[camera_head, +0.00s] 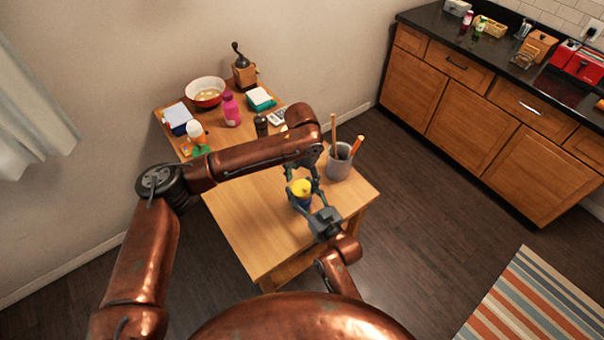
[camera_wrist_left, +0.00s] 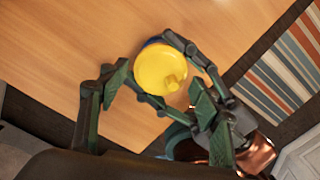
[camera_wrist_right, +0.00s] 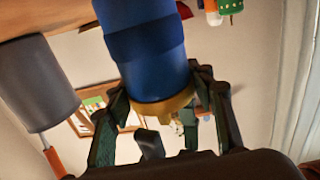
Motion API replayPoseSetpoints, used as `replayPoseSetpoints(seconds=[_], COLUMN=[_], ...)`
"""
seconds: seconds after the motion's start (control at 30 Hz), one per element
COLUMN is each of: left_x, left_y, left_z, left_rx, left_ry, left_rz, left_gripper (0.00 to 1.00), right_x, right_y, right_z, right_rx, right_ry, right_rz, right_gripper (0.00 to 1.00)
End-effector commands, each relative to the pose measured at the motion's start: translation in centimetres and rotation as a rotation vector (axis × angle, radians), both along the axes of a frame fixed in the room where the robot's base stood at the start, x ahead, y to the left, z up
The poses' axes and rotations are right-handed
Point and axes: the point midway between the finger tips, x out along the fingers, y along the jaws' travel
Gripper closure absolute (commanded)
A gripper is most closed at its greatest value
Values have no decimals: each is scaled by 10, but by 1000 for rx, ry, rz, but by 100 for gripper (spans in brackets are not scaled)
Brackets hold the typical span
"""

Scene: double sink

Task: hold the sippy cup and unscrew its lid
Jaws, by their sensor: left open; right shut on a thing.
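The sippy cup has a blue body (camera_wrist_right: 145,55) and a yellow lid (camera_head: 301,187) with a small spout. It stands on the wooden table in the head view. My right gripper (camera_head: 308,205) is shut on the blue body, with a finger on each side. In the right wrist view the cup appears upside down between the fingers (camera_wrist_right: 160,95), with the lid rim (camera_wrist_right: 165,107) below. My left gripper (camera_wrist_left: 152,103) is open over the cup, and the lid (camera_wrist_left: 160,68) shows beyond its fingertips in the left wrist view. I cannot tell whether the left fingers touch the lid.
A grey utensil holder (camera_head: 340,163) stands close to the right of the cup. A pink bottle (camera_head: 231,109), a red bowl (camera_head: 205,92), a grinder (camera_head: 244,72) and smaller items fill the table's back. The table's front left (camera_head: 245,225) is clear.

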Motion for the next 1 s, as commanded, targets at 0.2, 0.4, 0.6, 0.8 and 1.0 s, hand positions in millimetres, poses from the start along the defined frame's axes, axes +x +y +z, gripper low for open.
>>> replayPoseSetpoints(seconds=[0.2, 0.4, 0.6, 0.8, 1.0], left_x=[0, 0, 0, 0, 0], left_y=[-1, 0, 0, 0, 0], left_z=[-25, -32, -32, -31, -31], left_rx=[-1, -1, -1, -1, -1], left_ry=[0, -1, -1, -2, -2], left_rz=[0, 0, 0, 1, 1], left_gripper=[42, 42, 43, 56, 70], right_x=[0, 0, 0, 0, 0], right_y=[0, 0, 0, 0, 0], right_z=[0, 0, 0, 0, 0], right_rx=[0, 0, 0, 0, 0], right_ry=[0, 0, 0, 0, 0], right_rz=[0, 0, 0, 0, 0], right_gripper=[100, 100, 100, 100, 100])
